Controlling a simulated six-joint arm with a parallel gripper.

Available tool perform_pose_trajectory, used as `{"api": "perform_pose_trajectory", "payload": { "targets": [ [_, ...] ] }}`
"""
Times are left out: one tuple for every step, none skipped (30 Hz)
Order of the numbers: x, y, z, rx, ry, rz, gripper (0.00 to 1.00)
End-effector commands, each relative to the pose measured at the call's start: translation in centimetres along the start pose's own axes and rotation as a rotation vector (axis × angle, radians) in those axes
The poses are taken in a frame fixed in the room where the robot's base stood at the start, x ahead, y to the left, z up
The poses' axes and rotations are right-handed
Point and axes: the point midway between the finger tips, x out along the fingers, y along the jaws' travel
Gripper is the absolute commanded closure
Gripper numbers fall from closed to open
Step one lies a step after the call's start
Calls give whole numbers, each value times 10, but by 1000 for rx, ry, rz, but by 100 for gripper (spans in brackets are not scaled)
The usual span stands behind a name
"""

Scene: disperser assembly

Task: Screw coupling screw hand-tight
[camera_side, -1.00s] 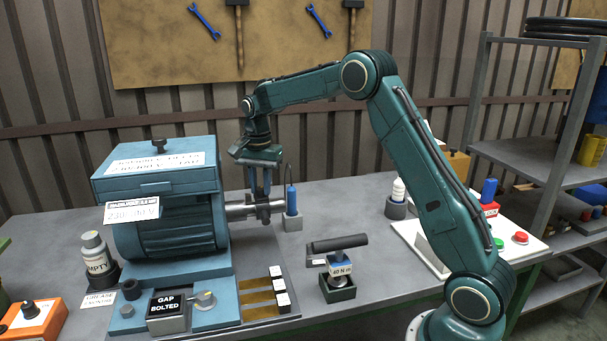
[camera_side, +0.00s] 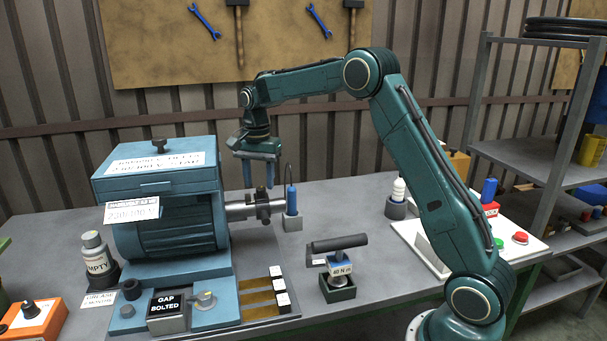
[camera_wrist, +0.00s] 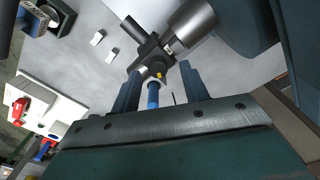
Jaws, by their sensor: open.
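The coupling (camera_side: 262,208) sits on the grey shaft (camera_side: 238,210) at the right side of the blue motor (camera_side: 170,225). In the wrist view the coupling (camera_wrist: 152,60) is a dark block with a yellow mark and a round socket on it. The coupling screw itself is too small to tell apart. My gripper (camera_side: 258,187) is open and empty just above the coupling, fingers pointing down. In the wrist view its two fingers (camera_wrist: 160,84) stand apart, with the coupling beyond the tips.
A blue-handled tool (camera_side: 291,200) stands in a grey holder close to the right of the coupling. A 40 N m torque tool (camera_side: 340,267) rests in a dark green holder in front.

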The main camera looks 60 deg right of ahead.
Motion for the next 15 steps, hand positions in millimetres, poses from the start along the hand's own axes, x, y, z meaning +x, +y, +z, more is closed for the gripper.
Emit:
{"api": "perform_pose_trajectory", "payload": {
  "targets": [
    [-5,1,-1,2,0,0,56],
    [-8,1,-1,3,0,2,56],
    [-13,1,-1,4,0,2,56],
    [-16,1,-1,5,0,1,56],
    [-20,2,-1,5,0,3,56],
    [-25,2,-2,6,0,3,56],
    [-29,2,-2,7,0,3,56],
    [-32,2,-2,7,-1,4,56],
    [-37,2,-2,8,-1,4,56],
    [-40,2,-2,8,-1,5,56],
    [-43,2,-2,9,-1,5,56],
    [-47,2,-2,9,-1,5,56],
    [-49,3,-2,10,-2,6,56],
    [-52,3,-2,10,-2,7,56],
    [-55,3,-2,10,-2,7,56]
  ]
}}
